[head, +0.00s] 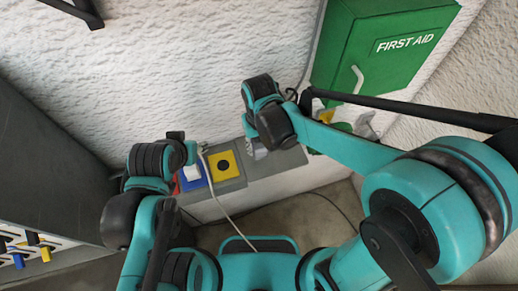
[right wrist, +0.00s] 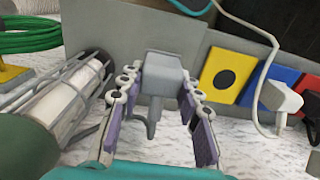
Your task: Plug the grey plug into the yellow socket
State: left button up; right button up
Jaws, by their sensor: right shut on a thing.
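The grey plug (right wrist: 165,76) sits between the two purple-padded fingers of my right gripper (right wrist: 157,88), which is shut on it. In the head view my right gripper (head: 258,147) is to the right of the yellow socket (head: 223,167), apart from it, and its fingers are mostly hidden by the wrist. The yellow socket also shows in the right wrist view (right wrist: 223,77), to the right of the plug, with its dark round recess empty. My left gripper (head: 178,141) is beside the white plug; its fingers cannot be made out.
The white plug (right wrist: 280,97) is at the blue socket (head: 190,177), its pale cord hanging down. A red socket (head: 175,186) is left of that. A caged lamp (right wrist: 70,95) and green cable (right wrist: 40,35) lie left of my right gripper. A green first aid box (head: 385,50) is on the wall.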

pick_arm(q)
notch_tip(320, 180, up, 3)
jog(key=shift+f+p, duration=0.2)
jog(key=shift+p, duration=0.95)
pick_arm(e)
jog(key=s+d+r, duration=0.6)
jog(key=s+d, duration=0.1)
jog(key=s, duration=0.2)
jog(key=shift+r, duration=0.4)
jog(key=shift+d, duration=0.1)
pick_arm(q)
jog(key=shift+s, duration=0.1)
pick_arm(e)
jog(key=shift+s, duration=0.15)
